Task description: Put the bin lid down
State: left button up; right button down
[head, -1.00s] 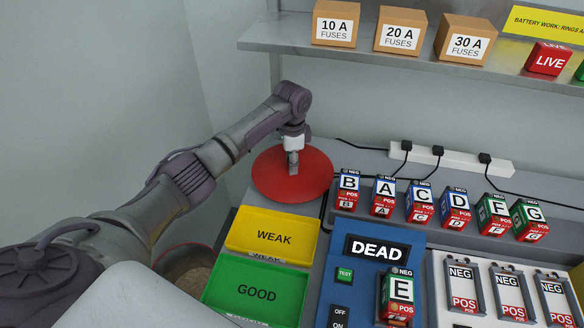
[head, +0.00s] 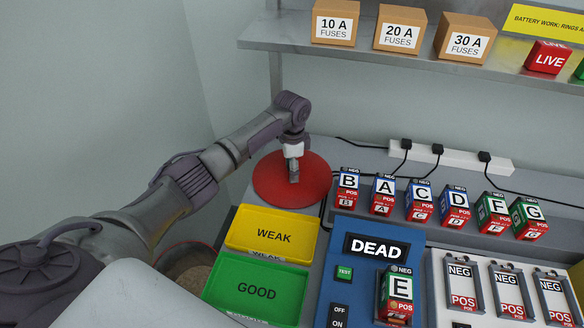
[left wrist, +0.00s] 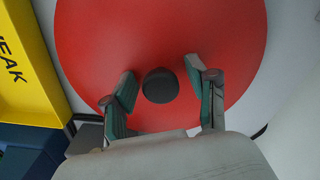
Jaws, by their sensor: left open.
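The red round bin lid (head: 268,178) lies at the back left of the bench, behind the yellow WEAK tray. In the left wrist view the lid (left wrist: 160,35) fills much of the picture, with a dark round knob (left wrist: 160,85) on it. My left gripper (head: 293,178) is over the lid, pointing down. In the left wrist view its fingers (left wrist: 163,93) are open, one on each side of the knob with gaps between. The head view does not show the knob, as the gripper hides it. My right gripper is not in view.
The yellow WEAK tray (head: 240,237) and green GOOD tray (head: 222,290) stand in front of the lid. An open round bin (head: 185,268) is on the floor at left. Lettered batteries (head: 382,195) stand right of the lid. A shelf (head: 380,55) hangs above.

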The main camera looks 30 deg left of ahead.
pick_arm(q)
jog(key=shift+r+b, duration=0.3)
jog(key=shift+r, duration=3.6)
